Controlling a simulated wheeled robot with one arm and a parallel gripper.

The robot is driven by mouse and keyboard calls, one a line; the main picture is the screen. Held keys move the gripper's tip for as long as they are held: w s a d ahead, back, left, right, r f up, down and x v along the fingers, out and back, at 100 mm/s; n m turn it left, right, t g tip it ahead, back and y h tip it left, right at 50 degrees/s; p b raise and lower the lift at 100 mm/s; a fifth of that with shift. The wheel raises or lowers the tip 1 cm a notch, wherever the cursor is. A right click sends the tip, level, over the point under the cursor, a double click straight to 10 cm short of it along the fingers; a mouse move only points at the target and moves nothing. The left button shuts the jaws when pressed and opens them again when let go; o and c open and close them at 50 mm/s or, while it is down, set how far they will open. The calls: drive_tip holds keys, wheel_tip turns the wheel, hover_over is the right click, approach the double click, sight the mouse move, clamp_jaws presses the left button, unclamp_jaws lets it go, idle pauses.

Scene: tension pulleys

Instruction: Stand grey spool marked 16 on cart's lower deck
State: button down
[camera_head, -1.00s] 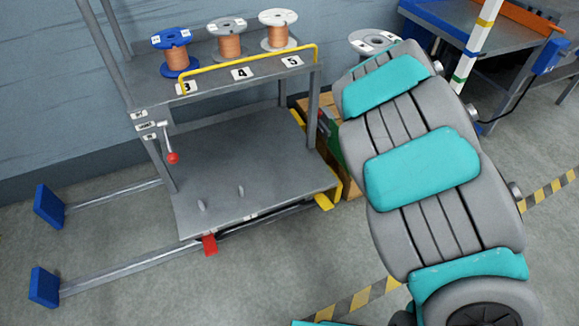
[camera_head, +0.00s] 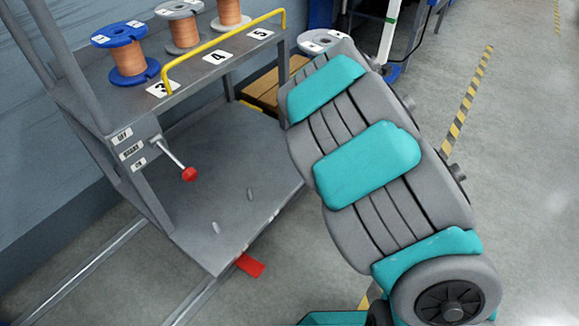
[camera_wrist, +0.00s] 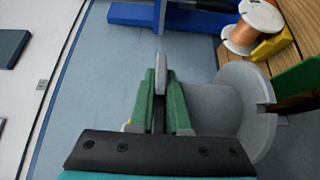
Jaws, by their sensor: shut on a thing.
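A grey spool (camera_head: 314,41) shows past my arm in the head view; the number on its label is too small to read. In the wrist view my gripper (camera_wrist: 159,95) has its green fingers shut on the thin edge of one flange. The spool's other flange (camera_wrist: 250,112), notched, is to the right, with the bare grey barrel between. My gripper is hidden behind the arm in the head view. The cart's lower deck (camera_head: 225,215) is bare except for two small upright pegs. The held spool is right of and behind this deck in the head view.
The cart's upper shelf, with a yellow rail (camera_head: 225,50), holds a blue spool (camera_head: 128,62), a grey spool (camera_head: 182,35) and a white one. A red-knobbed lever (camera_head: 190,174) sticks out over the deck. A red pedal (camera_head: 250,265) is at its front edge.

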wheel_tip(320, 180, down, 4)
drive_tip(key=b, duration=0.2)
drive_tip(key=shift+r+b, duration=0.15)
drive_tip(key=shift+b, duration=0.25)
drive_tip(key=shift+r, duration=0.25)
drive_tip(key=shift+d, duration=0.1)
